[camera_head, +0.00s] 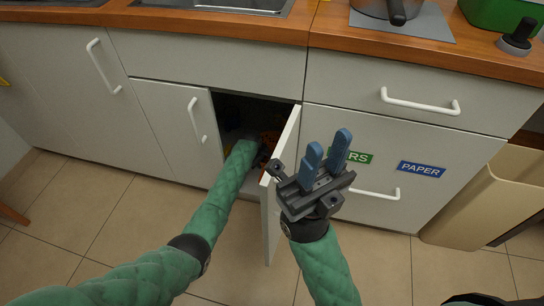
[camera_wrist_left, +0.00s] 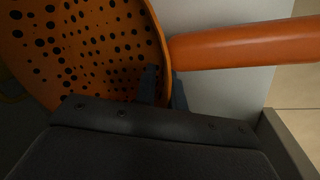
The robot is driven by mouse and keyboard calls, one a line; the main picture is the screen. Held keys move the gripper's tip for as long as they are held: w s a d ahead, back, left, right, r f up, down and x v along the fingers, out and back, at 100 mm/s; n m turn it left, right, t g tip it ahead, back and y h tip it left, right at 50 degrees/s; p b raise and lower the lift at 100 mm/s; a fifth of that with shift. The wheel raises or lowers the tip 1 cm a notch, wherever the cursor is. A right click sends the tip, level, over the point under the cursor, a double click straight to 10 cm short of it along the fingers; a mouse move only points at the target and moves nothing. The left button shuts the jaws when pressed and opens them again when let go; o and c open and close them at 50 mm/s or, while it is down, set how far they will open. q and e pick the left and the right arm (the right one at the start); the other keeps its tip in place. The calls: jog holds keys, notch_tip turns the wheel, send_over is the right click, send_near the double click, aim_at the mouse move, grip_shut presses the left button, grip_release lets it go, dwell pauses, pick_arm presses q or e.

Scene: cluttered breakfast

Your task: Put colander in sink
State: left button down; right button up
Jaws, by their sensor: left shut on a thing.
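The orange colander (camera_wrist_left: 95,45), with many round holes and a long orange handle (camera_wrist_left: 245,43), fills much of the left wrist view. In the head view only a small orange part of it (camera_head: 270,139) shows inside the dark open cabinet. My left arm reaches into that cabinet. My left gripper (camera_wrist_left: 165,88) is shut on the colander at its rim, near the handle. In the head view that gripper is mostly hidden in the cabinet opening. My right gripper (camera_head: 328,146) is open and empty in front of the drawers. The sink (camera_head: 225,5) is partly visible at the top edge.
The cabinet door (camera_head: 281,185) stands open between my two arms. The wooden counter (camera_head: 210,24) runs above. A pot (camera_head: 385,8) stands on a grey board at the upper right. A beige bin (camera_head: 485,205) is at the right. The tiled floor in front is clear.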

pick_arm(q)
jog(key=shift+r+p, duration=2.05)
jog(key=shift+p, duration=0.15)
